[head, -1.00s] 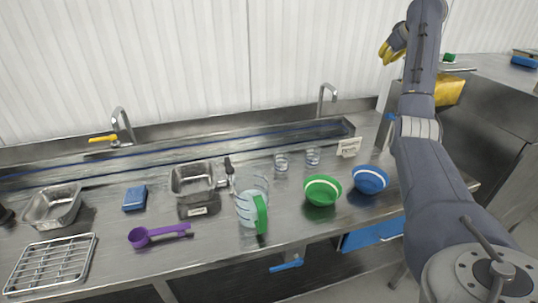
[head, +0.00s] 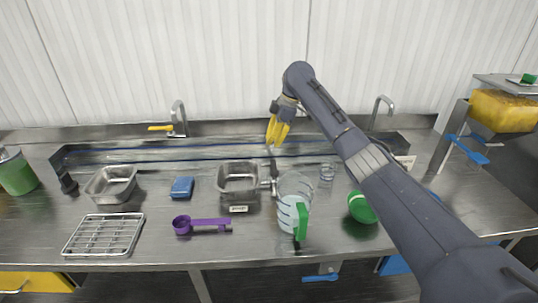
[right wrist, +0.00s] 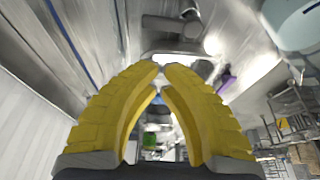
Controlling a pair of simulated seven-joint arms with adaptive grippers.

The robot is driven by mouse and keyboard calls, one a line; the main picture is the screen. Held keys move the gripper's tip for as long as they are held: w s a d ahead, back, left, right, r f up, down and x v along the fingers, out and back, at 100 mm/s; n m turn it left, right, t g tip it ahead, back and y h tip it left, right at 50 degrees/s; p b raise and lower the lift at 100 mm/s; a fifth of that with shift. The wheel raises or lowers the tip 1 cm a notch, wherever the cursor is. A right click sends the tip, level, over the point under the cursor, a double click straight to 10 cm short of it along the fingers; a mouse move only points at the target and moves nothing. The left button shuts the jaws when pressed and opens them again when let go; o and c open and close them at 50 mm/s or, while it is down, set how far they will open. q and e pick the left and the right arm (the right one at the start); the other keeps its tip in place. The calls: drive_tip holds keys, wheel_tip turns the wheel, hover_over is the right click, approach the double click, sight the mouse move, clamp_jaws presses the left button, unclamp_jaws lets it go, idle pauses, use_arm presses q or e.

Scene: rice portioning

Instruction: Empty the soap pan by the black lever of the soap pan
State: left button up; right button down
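The soap pan, a metal pan (head: 238,194), sits mid-counter in the head view with a small label (head: 239,208) in front, too small to read. The pan's black lever (head: 273,166) stands upright above a tap at its right side. My right gripper (head: 273,143), with yellow fingers, hangs just above the lever, pointing down. In the right wrist view its fingertips (right wrist: 163,66) meet or nearly meet, with nothing visible held. I cannot tell whether it touches the lever. The pan's contents are not clear. My left gripper is not in view.
A clear pitcher (head: 288,190) with a green handle stands close right of the pan. A purple scoop (head: 183,225), blue sponge (head: 182,187), wire rack (head: 104,235) and another metal pan (head: 111,184) lie left.

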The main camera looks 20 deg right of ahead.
sight(274, 170)
drive_tip(key=x, duration=0.9)
drive_tip(key=shift+a+f, duration=0.15)
drive_tip(key=shift+f, duration=0.2)
